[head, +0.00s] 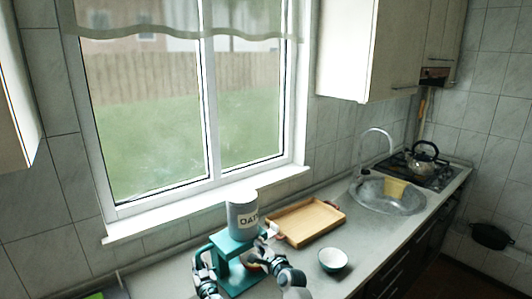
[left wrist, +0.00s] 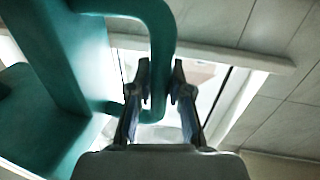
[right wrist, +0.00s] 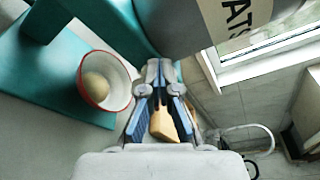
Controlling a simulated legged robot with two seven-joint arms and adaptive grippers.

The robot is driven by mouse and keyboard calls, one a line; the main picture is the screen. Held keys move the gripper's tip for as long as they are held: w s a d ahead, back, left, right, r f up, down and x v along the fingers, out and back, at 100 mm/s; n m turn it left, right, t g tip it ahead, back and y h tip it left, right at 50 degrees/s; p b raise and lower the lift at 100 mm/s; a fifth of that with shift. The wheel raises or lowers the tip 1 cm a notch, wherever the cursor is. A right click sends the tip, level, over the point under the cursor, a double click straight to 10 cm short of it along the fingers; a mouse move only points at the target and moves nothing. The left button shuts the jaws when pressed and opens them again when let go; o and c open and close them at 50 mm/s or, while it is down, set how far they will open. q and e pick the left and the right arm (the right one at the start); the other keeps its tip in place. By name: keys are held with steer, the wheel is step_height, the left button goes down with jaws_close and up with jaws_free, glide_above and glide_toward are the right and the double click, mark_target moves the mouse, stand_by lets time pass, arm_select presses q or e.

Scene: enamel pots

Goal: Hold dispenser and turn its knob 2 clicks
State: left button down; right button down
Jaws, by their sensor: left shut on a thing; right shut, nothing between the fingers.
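The dispenser is a teal stand (head: 236,274) with a grey, white-lidded canister (head: 242,216) lettered "OATS", only partly legible. It stands upright on the counter. My left gripper (head: 203,264) is shut on the stand's teal side handle (left wrist: 163,50); the bar passes between its fingers in the left wrist view. My right gripper (head: 264,243) is shut and empty at the dispenser's right side, just below the canister (right wrist: 180,20). I cannot make out the knob. A red-rimmed white bowl (right wrist: 122,88) with a beige mound inside is at the stand's base.
The window is behind. Some counter right of the bowl is clear.

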steer(key=shift+r, duration=0.1)
stand_by(0.3)
steer(key=shift+s+a+r, duration=0.15)
steer(key=shift+s+r, duration=0.1)
steer(key=shift+s, duration=0.05)
steer(key=shift+s+d, duration=1.95)
steer(key=shift+s, duration=0.3)
steer(key=shift+w+a+f, duration=0.45)
steer(key=shift+w+a, duration=0.1)
steer(key=shift+a, duration=0.35)
steer(key=shift+w+a+f, duration=0.5)
steer(key=shift+w+a, duration=0.1)
steer(key=shift+a, duration=0.35)
steer(key=shift+w+a+f, duration=0.45)
steer(key=shift+w+a, duration=0.1)
steer(key=shift+a, duration=0.35)
steer(key=shift+w+d, duration=0.4)
steer(key=shift+d, duration=0.1)
steer(key=shift+r, duration=0.3)
